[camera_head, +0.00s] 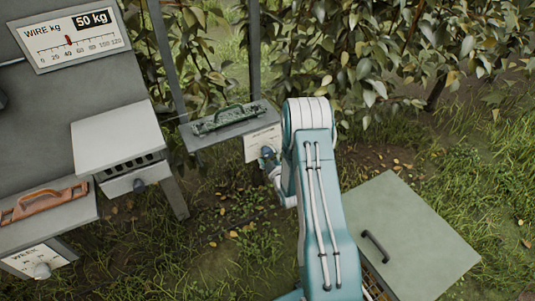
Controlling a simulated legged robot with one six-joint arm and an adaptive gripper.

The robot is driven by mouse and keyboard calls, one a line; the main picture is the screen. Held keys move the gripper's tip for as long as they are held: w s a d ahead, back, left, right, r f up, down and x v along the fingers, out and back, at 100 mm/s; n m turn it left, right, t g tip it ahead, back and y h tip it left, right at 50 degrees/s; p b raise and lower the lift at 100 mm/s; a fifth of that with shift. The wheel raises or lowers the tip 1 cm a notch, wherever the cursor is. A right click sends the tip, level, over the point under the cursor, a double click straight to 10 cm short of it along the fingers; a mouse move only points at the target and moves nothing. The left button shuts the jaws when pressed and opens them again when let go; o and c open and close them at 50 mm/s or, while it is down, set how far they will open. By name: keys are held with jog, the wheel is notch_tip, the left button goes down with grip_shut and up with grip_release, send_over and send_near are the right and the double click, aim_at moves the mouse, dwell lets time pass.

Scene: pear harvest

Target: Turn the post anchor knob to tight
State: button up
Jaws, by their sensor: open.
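A small grey shelf (190,139) between two posts carries a green handled tool (229,119). A white label plate (258,147) hangs below the shelf's front; its print is too small to read. My gripper (266,158) is at this plate, partly hidden by my white and teal arm. No knob can be made out clearly there, so I cannot tell which knob is the post anchor knob, its setting, or whether my gripper touches it. My gripper is open, though its fingers show only small and dark.
A gauge "WIRE kg" (70,40) has its red pointer near 40, beside a "50 kg" sign. A white box (118,138) has a knob (139,185) below it. Another knob (41,270) sits lower left, under an orange-handled tool (43,201). A lidded crate (405,235) stands right.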

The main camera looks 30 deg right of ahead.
jog(key=shift+w, duration=0.1)
jog(key=c, duration=1.1)
jog(key=shift+a, duration=0.1)
jog(key=shift+c, duration=0.2)
